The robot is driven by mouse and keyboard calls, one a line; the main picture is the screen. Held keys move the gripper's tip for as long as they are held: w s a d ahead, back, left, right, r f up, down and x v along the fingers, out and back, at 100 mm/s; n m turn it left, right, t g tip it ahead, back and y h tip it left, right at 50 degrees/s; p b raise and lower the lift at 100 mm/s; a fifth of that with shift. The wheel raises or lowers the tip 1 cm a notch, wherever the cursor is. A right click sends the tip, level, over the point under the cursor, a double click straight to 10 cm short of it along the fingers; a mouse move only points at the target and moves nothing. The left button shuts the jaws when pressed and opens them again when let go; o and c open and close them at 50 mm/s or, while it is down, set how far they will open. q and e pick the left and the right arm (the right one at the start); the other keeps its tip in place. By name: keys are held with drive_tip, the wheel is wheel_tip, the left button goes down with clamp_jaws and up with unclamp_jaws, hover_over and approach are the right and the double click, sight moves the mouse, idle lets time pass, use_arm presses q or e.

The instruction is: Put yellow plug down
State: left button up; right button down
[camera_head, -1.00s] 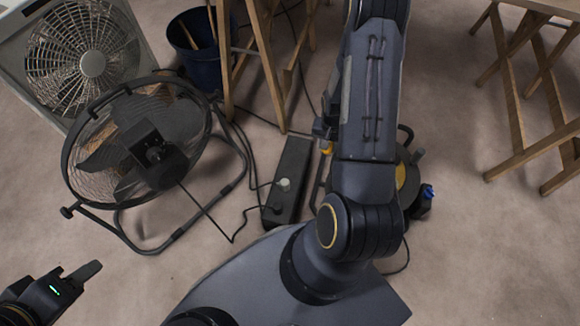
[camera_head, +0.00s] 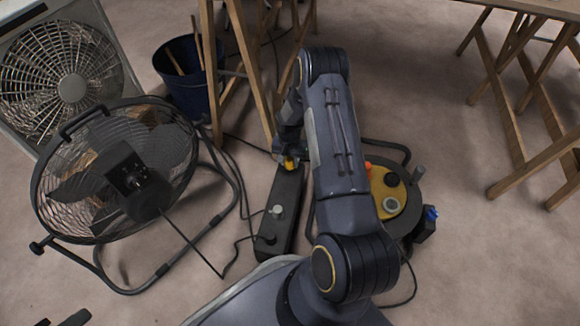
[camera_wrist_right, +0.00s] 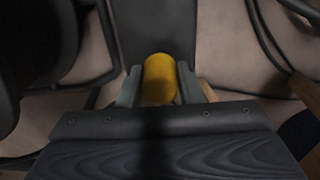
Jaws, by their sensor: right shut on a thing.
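The yellow plug (camera_head: 290,163) is at my right gripper (camera_head: 287,158), over the far part of the black power strip (camera_head: 281,200). In the right wrist view the plug (camera_wrist_right: 160,78) sits between the two fingers of the right gripper (camera_wrist_right: 160,86), which is shut on it. The dark strip (camera_wrist_right: 155,30) lies beyond the plug in that view. I cannot tell whether the plug touches the strip. Two other plugs sit in the near part of the strip, a pale one (camera_head: 277,210) and a dark one. Only a dark tip of my left gripper (camera_head: 76,318) shows at the bottom left edge.
A black floor fan (camera_head: 120,180) and a box fan (camera_head: 70,85) stand at left. A blue bucket (camera_head: 182,85) and wooden trestle legs (camera_head: 250,70) are behind the strip. A round yellow-and-black device (camera_head: 390,200) is right of my arm. Cables cross the floor around the strip.

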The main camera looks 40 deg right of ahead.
wheel_tip(320, 180, down, 2)
drive_tip(key=shift+s+f, duration=0.1)
drive_tip(key=shift+f, duration=0.3)
drive_tip(key=c, duration=1)
unclamp_jaws()
drive_tip(key=shift+r, duration=0.1)
